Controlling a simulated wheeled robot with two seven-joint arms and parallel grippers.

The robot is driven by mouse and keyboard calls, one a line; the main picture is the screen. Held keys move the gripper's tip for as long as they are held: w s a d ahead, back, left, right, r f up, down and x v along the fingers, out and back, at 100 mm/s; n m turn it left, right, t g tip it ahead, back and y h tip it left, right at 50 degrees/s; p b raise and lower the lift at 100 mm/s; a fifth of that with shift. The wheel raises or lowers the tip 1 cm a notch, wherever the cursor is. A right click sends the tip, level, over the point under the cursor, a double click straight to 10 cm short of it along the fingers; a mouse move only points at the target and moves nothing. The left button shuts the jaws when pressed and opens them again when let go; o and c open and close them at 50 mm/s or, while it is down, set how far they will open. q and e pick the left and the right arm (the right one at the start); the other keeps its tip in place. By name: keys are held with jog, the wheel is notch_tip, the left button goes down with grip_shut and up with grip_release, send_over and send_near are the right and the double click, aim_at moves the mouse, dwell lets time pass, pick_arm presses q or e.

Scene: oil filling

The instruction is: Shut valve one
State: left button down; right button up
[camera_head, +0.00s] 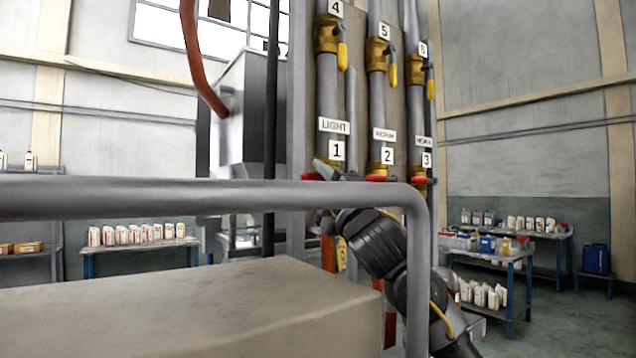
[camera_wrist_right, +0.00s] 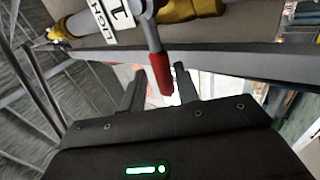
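Valve one is under the "1" label (camera_head: 337,151) on the pipe marked LIGHT. Its red handle (camera_head: 312,177) shows partly beside my right gripper (camera_head: 326,168) in the head view. In the right wrist view the handle (camera_wrist_right: 160,74) hangs from a grey stem on the brass valve body (camera_wrist_right: 190,9). The handle's red tip reaches between the two fingertips of my right gripper (camera_wrist_right: 160,82). The fingers stand apart, and I see light gaps beside the handle. My left gripper is not in view.
Valves two (camera_head: 378,178) and three (camera_head: 420,180), with red handles, stand close to the right. Yellow-handled valves (camera_head: 342,55) sit above. A grey rail (camera_head: 220,194) and a large beige block (camera_head: 200,305) lie in front. Shelves with bottles stand behind.

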jog(key=shift+o, duration=0.8)
jog(key=shift+f, duration=0.1)
jog(key=shift+f, duration=0.1)
jog(key=shift+s+d+f, duration=0.1)
jog(key=shift+s+f, duration=0.1)
pick_arm(q)
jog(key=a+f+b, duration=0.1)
jog(key=b, duration=0.1)
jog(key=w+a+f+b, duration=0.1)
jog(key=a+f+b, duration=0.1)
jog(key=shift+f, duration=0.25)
pick_arm(e)
jog(key=v, duration=1)
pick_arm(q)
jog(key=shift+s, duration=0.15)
pick_arm(e)
jog(key=shift+s, duration=0.1)
jog(key=shift+r, duration=0.1)
